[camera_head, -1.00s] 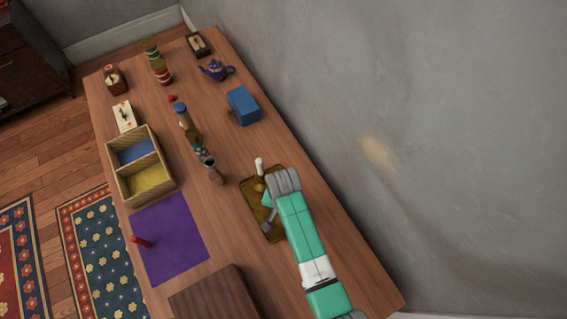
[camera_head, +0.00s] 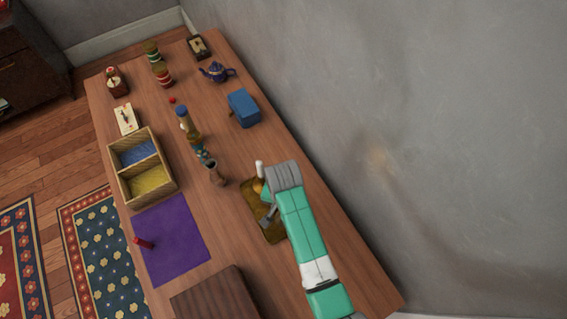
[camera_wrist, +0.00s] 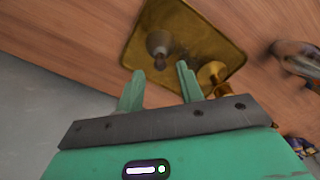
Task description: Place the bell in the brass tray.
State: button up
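The brass tray (camera_head: 252,208) lies on the table, partly under my arm; it also shows at the top of the wrist view (camera_wrist: 205,30). A grey bell (camera_wrist: 158,40) with a dark handle is upright inside the tray in the wrist view. In the head view, a small grey shape (camera_head: 268,216) over the tray seems to be the bell. My gripper (camera_wrist: 160,83) is open, with its two green fingers apart and nothing between them. The bell is just beyond the fingertips, apart from them. In the head view, my arm hides the fingers.
A brass holder (camera_wrist: 213,74), seemingly with a white candle (camera_head: 260,168), stands at the tray's edge near my right finger. A dark vase (camera_head: 216,174) and figurines stand left of the tray. A blue box (camera_head: 243,107) is farther back. The wall is close on the right.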

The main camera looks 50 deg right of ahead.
notch_tip(320, 180, up, 7)
jog(key=shift+p, duration=0.35)
jog(key=w+r+n+t+h, duration=0.2)
jog(key=w+r+t, duration=0.2)
jog(key=w+r, duration=0.5)
jog(key=w+a+r+n+t, duration=0.2)
jog(key=w+a+r+t, duration=0.1)
jog(key=r, duration=0.6)
jog(key=w+a+r+n+t+h, duration=0.1)
jog(key=w+a+r+n+t, duration=0.2)
jog(key=r, duration=0.6)
jog(key=w+a+r+n+t, duration=0.1)
jog(key=w+a+r+t, duration=0.25)
jog(key=r, duration=0.55)
jog(key=s+a+r+n+t+y, duration=0.1)
jog(key=s+a+r+n+t, duration=0.1)
jog(key=r, duration=0.7)
jog(key=s+a+r+n+t+y, duration=0.1)
jog(key=s+a+r+n+t, duration=0.1)
jog(key=s+a+r+t, duration=0.3)
jog(key=s+a+r+n+t+y, duration=0.1)
jog(key=s+a+r+t, duration=0.3)
jog(key=r, duration=1)
jog(key=s+a, duration=0.2)
jog(key=a, duration=0.1)
jog(key=shift+s+a+n, duration=0.3)
jog(key=shift+n, duration=0.1)
